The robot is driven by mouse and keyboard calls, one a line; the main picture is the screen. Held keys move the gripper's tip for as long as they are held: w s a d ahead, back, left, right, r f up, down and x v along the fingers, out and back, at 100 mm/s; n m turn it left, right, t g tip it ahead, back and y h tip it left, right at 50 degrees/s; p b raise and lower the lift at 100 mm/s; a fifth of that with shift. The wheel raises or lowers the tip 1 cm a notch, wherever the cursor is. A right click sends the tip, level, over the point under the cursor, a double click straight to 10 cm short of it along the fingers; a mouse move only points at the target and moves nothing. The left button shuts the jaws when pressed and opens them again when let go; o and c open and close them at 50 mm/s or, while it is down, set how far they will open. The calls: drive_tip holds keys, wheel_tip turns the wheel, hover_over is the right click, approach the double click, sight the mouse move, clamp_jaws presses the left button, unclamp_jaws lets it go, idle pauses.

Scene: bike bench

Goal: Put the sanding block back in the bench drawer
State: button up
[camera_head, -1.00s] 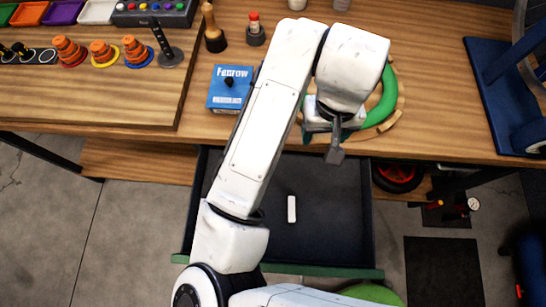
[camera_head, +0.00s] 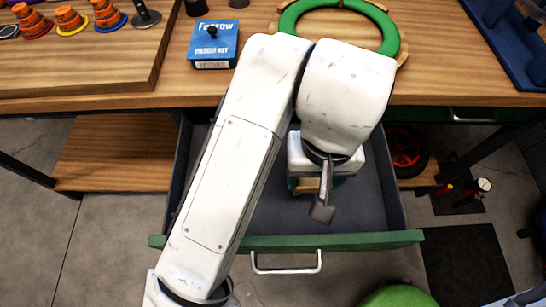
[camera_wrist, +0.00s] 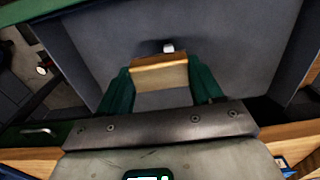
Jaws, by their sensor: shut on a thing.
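The sanding block (camera_wrist: 160,72) is a tan, wood-coloured block held between the green fingers of my gripper (camera_wrist: 160,84) in the wrist view. In the head view my gripper (camera_head: 322,184) hangs over the open bench drawer (camera_head: 382,205), and my arm hides most of the block. The drawer is dark grey inside with a green front (camera_head: 370,240). In the wrist view the drawer floor (camera_wrist: 230,45) lies beyond the block. I cannot tell the exact gap between block and floor.
A small white piece (camera_wrist: 168,47) lies on the drawer floor just beyond the block. A blue box (camera_head: 213,48) and a green ring (camera_head: 290,17) are on the benchtop (camera_head: 440,80). A red wheel (camera_head: 402,150) stands under the bench, right of the drawer.

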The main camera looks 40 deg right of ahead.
drive_tip(key=w+f, duration=0.3)
drive_tip(key=w, duration=0.1)
drive_tip(key=w+f+b, duration=0.1)
drive_tip(key=w+f, duration=0.1)
drive_tip(key=w, duration=0.2)
drive_tip(key=w+f, duration=0.3)
drive_tip(key=w, duration=0.1)
drive_tip(key=shift+w+d+f, duration=0.1)
drive_tip(key=shift+f, duration=0.2)
drive_tip(key=shift+w+f+b, duration=0.3)
drive_tip(key=shift+f+b, duration=0.05)
drive_tip(key=shift+f, duration=0.05)
drive_tip(key=shift+w+f+b, duration=0.15)
drive_tip(key=shift+f+b, duration=0.15)
drive_tip(key=shift+f, duration=1.35)
drive_tip(key=shift+f, duration=0.1)
drive_tip(key=o, duration=1)
wheel_tip(320, 180, up, 12)
drive_tip(key=shift+r+p, duration=0.15)
drive_tip(key=shift+p, duration=0.9)
